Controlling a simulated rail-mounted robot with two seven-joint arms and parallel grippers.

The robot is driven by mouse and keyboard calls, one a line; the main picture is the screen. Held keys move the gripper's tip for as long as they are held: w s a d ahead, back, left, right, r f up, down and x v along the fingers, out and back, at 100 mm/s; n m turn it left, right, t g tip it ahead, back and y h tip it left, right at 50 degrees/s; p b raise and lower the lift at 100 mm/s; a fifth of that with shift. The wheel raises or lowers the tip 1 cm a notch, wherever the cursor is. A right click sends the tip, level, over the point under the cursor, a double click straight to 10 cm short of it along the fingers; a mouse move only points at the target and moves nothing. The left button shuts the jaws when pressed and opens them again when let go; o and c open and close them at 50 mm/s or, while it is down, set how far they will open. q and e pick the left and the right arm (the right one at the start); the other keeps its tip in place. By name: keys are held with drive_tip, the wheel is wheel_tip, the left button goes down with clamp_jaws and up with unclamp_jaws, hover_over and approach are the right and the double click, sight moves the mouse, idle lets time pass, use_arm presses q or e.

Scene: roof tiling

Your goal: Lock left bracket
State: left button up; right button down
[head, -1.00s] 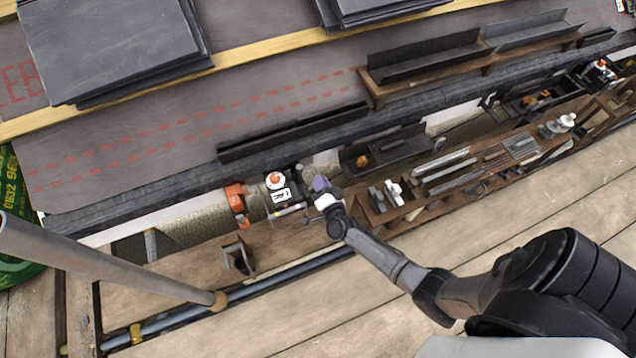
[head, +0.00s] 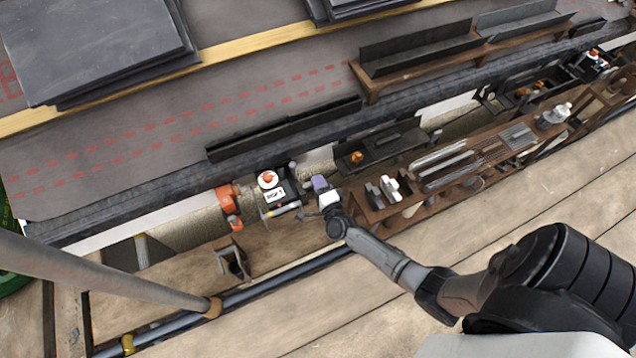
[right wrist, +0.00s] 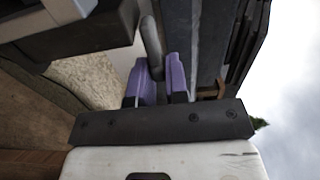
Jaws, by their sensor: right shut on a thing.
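My right gripper (head: 320,186) has purple fingertips and sits just right of a small black unit (head: 274,192) with a white-and-orange round top, at the roof's lower edge. In the right wrist view the purple fingers (right wrist: 158,80) are shut around the lower end of a grey rounded lever (right wrist: 151,40). An orange bracket (head: 227,200) stands left of the black unit. I cannot tell which part is the left bracket, or whether it is locked. My left gripper is not in view.
A wooden rack (head: 455,172) with metal strips and bottles stands right of the gripper. A dark trough (head: 385,146) lies behind it. A grey pole (head: 110,275) crosses the lower left. Slate stacks (head: 95,45) lie on the roof. The front planks (head: 320,315) are clear.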

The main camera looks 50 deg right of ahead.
idle(0.3)
drive_tip(key=c, duration=1.1)
unclamp_jaws()
drive_tip(key=shift+s, duration=0.1)
drive_tip(key=shift+p+v, duration=2.45)
drive_tip(key=shift+v, duration=4.45)
